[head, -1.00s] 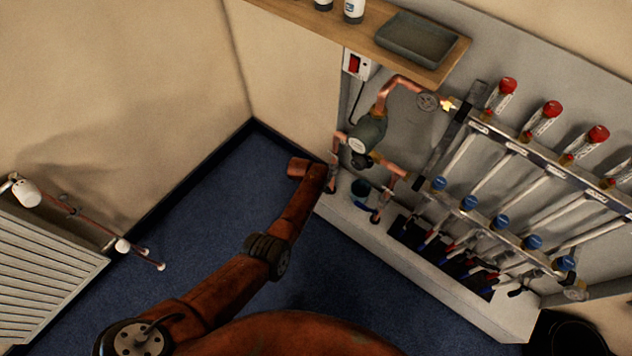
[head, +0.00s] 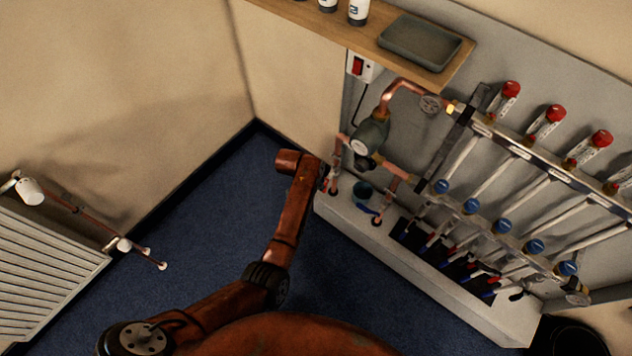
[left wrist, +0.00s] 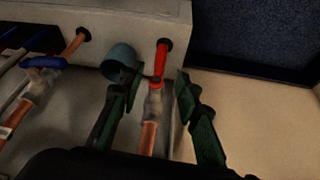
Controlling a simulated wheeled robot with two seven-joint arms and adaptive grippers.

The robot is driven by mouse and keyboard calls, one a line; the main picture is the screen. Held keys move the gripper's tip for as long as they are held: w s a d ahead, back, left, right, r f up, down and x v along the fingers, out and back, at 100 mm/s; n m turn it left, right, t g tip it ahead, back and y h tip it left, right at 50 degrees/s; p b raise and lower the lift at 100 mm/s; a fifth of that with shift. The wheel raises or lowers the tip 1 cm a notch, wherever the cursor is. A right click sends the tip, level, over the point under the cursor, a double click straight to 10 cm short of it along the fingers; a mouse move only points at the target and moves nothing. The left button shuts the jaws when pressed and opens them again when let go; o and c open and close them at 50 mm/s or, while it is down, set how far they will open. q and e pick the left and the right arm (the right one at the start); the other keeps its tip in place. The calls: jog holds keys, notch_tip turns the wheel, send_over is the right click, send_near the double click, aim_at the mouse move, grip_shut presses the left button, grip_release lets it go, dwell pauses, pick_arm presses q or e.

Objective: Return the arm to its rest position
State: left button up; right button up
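My left arm (head: 284,235) comes in from the bottom left of the head view and reaches to the left end of the copper manifold. In the left wrist view my left gripper (left wrist: 159,82) has its two dark green fingers spread apart. Between and beyond them is a copper pipe (left wrist: 150,138) with a red upper section (left wrist: 161,60). No object is clearly held. In the head view the fingers are mostly hidden by the wrist. My right gripper is in neither view.
A teal cup (head: 363,189) sits by the pipes on the white plinth (head: 420,265). A pump (head: 368,140) and wooden shelf (head: 300,10) with a grey tray (head: 420,42) are above. A radiator (head: 45,265) stands left; the blue floor (head: 205,225) between is clear.

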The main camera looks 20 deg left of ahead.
pick_arm(q)
jog(key=shift+f, duration=0.1)
dwell(0.4)
